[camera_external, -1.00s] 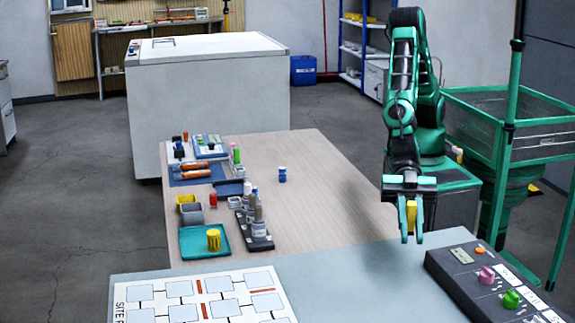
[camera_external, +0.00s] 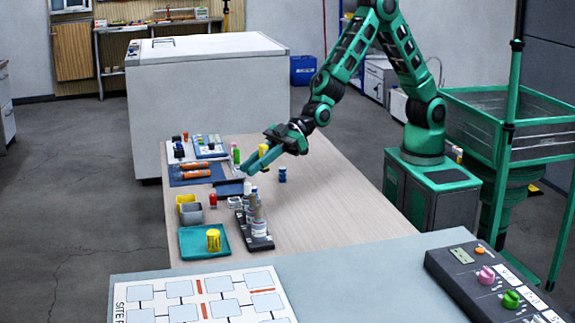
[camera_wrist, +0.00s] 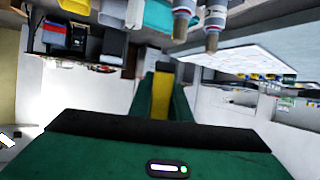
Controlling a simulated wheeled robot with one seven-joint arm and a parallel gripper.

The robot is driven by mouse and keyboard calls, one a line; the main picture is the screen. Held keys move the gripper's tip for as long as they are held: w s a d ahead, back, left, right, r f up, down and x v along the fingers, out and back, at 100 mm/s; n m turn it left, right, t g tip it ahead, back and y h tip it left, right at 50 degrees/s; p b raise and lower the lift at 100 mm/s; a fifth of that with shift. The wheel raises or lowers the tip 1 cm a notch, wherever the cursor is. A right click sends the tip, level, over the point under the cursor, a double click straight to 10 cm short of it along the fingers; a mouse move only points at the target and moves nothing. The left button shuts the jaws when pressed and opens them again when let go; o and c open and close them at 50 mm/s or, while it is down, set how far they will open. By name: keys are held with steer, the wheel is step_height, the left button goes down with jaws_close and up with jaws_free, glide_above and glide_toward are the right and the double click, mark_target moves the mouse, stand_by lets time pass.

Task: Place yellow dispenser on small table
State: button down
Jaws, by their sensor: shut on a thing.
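My gripper (camera_external: 257,163) is shut on the yellow dispenser (camera_external: 263,150), holding it above the wooden table (camera_external: 330,205), near its left-hand items. The dispenser also shows in the wrist view (camera_wrist: 161,98), between the green fingers; its lower part is hidden. Another yellow cylinder (camera_external: 213,240) stands on a teal tray (camera_external: 192,247) at the table's near left. A grey-blue table (camera_external: 350,280) stands in front. I cannot tell which table the task calls small.
A dark rack with bottles (camera_external: 258,229), a blue jar (camera_external: 282,174), a grey bin (camera_external: 190,213) and a dark blue tray (camera_external: 196,177) are near the gripper. The right part of the wooden table is clear. A control box (camera_external: 490,283) sits on the front table.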

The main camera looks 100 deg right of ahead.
steer(key=d+r+m+t+h, duration=0.15)
steer(key=d+m+h, duration=0.4)
steer(key=d, duration=2.25)
steer(key=w+d+f+m+g+h, duration=0.1)
steer(key=w+d+f+m+h, duration=0.15)
steer(key=w, duration=0.65)
steer(key=w+d+f+m+h, duration=0.1)
steer(key=w+d+f+h, duration=0.2)
steer(key=w, duration=0.6)
glide_above(170, 175)
steer(key=shift+m, duration=0.3)
step_height(170, 175, down, 8)
steer(key=shift+s+a+r, duration=0.1)
steer(key=shift+a+r, duration=0.05)
steer(key=shift+f, duration=2.05)
steer(key=c, duration=1.9)
jaws_free()
